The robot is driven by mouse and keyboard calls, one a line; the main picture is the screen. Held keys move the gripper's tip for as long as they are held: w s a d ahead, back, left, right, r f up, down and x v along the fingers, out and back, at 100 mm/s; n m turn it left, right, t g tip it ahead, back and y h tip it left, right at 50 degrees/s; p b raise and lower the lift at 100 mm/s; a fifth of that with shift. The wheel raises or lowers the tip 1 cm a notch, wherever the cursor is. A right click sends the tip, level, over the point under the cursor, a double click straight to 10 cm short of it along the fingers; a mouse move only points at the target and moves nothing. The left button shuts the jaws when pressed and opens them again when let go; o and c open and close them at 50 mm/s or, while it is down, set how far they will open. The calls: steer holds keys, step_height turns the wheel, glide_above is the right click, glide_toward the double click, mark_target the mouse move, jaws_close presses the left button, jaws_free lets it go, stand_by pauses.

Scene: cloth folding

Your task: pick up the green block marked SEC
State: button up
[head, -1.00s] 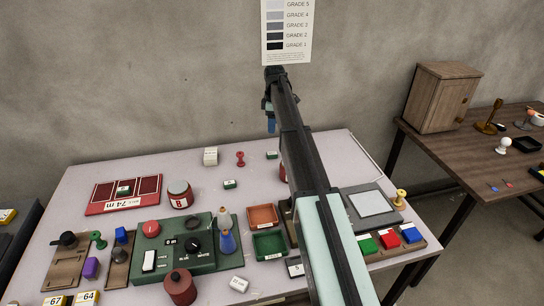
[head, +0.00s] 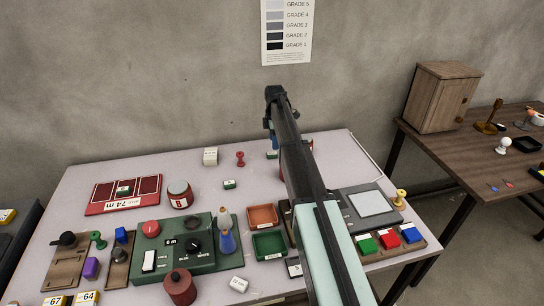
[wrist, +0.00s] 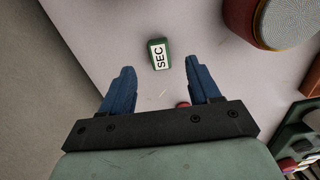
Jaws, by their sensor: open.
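The green block marked SEC (wrist: 160,54) lies on the table in the wrist view, its white label facing up. It sits just beyond and between the fingertips of my gripper (wrist: 162,74). The blue fingers are apart and nothing is between them. In the head view my gripper (head: 272,141) is at the back of the table, above a small green block (head: 271,155) that appears to be this one; its label is unreadable there.
A red spool (head: 240,158), a white block (head: 210,156) and another small green block (head: 229,184) stand left of my gripper. A red canister (wrist: 285,22) is near the SEC block. The table's edge runs close by on the left in the wrist view.

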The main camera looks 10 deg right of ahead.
mark_target(274, 153)
steer(key=shift+f, duration=3.15)
steer(key=c, duration=1.1)
